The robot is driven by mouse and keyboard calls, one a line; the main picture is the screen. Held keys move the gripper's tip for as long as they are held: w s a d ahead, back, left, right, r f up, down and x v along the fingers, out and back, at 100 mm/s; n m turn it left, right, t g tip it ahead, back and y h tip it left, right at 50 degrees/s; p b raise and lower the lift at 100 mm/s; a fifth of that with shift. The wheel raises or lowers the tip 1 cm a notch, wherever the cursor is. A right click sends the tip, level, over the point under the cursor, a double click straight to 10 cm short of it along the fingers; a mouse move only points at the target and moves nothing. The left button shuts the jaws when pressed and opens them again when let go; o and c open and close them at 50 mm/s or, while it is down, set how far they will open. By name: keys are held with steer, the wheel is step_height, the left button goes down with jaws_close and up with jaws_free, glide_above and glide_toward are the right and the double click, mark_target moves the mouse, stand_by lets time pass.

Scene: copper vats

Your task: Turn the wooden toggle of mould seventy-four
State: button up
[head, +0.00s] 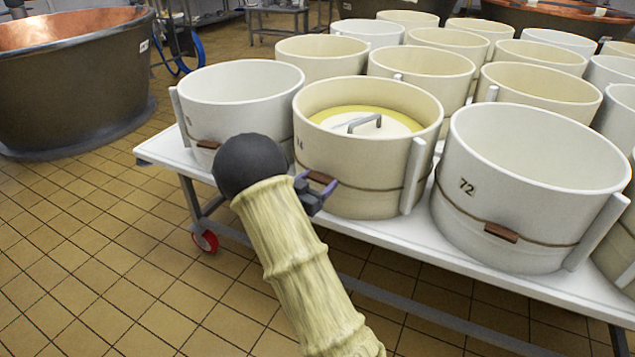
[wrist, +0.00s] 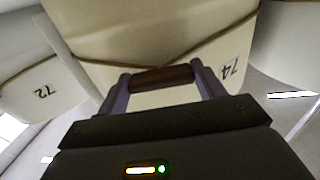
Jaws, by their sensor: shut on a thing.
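Mould seventy-four (head: 365,180) is a cream round tub on the white table, with a yellow-rimmed lid and a metal handle (head: 366,122) inside it. A cord runs around its wall and carries a brown wooden toggle (head: 321,178). My gripper (head: 318,188) is at the mould's front left, its purple fingers on either side of the toggle. In the wrist view the toggle (wrist: 161,78) lies crosswise between the two fingertips, gripped at its ends, below the cord. The number 74 (wrist: 230,67) shows upside down beside it.
Mould 72 (head: 520,200) stands close on the right and another white mould (head: 235,105) close on the left, each with its own toggle. More moulds fill the table (head: 385,235) behind. A copper vat (head: 75,80) stands at the far left. The tiled floor in front is clear.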

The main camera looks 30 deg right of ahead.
steer(key=shift+f+m, duration=0.1)
steer(key=shift+m, duration=0.3)
steer(key=m+b, duration=0.2)
steer(key=m, duration=0.1)
steer(key=shift+f, duration=0.1)
steer(key=m+b, duration=0.4)
steer(key=m, duration=0.1)
steer(key=m+b, duration=0.6)
steer(key=shift+w+a+f+b, duration=0.1)
steer(key=shift+b, duration=0.2)
steer(key=m+b, duration=0.3)
steer(key=shift+r, duration=0.25)
steer(key=o, duration=1)
steer(key=shift+r, duration=0.1)
